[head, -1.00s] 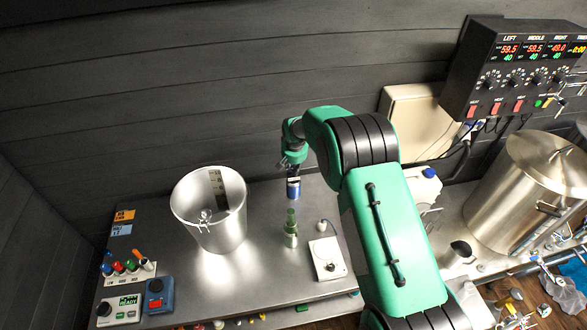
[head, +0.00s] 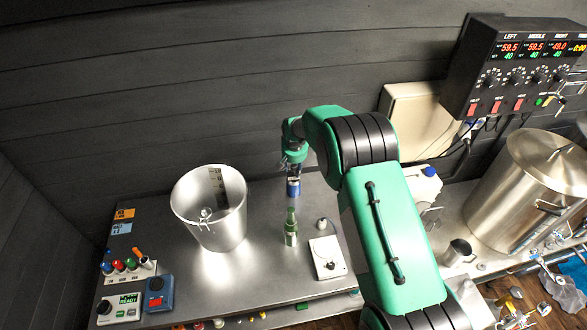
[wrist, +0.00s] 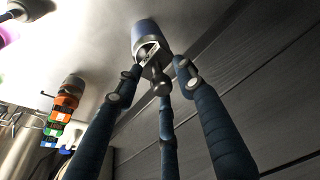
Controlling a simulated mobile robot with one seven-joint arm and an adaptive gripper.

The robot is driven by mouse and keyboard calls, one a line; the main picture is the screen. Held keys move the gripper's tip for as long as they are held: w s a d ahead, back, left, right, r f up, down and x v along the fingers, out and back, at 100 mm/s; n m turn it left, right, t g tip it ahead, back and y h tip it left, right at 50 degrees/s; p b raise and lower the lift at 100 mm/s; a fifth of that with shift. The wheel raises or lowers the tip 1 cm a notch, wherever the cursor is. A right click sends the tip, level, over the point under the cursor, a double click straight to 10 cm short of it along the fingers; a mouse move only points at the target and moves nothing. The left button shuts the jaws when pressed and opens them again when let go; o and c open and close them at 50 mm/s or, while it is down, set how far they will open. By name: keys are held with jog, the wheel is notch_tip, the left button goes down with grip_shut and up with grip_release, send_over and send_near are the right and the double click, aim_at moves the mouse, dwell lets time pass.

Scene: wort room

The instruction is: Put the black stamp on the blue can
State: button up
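The blue can (head: 293,189) stands near the back of the steel bench, directly under my gripper (head: 292,169). In the wrist view the can (wrist: 146,28) is just beyond my fingertips. The black stamp (wrist: 152,62), with a round knob toward the camera and a pale patch, is at the can's end between the fingers. It appears to rest on the can; the contact is partly hidden. My gripper (wrist: 160,75) looks open around the stamp, with a gap at the right finger. In the head view the stamp is too small to make out.
A steel pot (head: 210,222) is to the left, and a white plate-like device (head: 327,262) to the right. The dark plank wall (head: 230,90) is close behind. Bare bench lies left of the bottle.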

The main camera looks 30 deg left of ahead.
jog(key=shift+r, duration=0.2)
jog(key=b+v, duration=0.1)
jog(key=v, duration=1)
jog(key=shift+r+b, duration=0.3)
jog(key=shift+r, duration=0.1)
jog(key=shift+d, duration=0.1)
dwell(0.4)
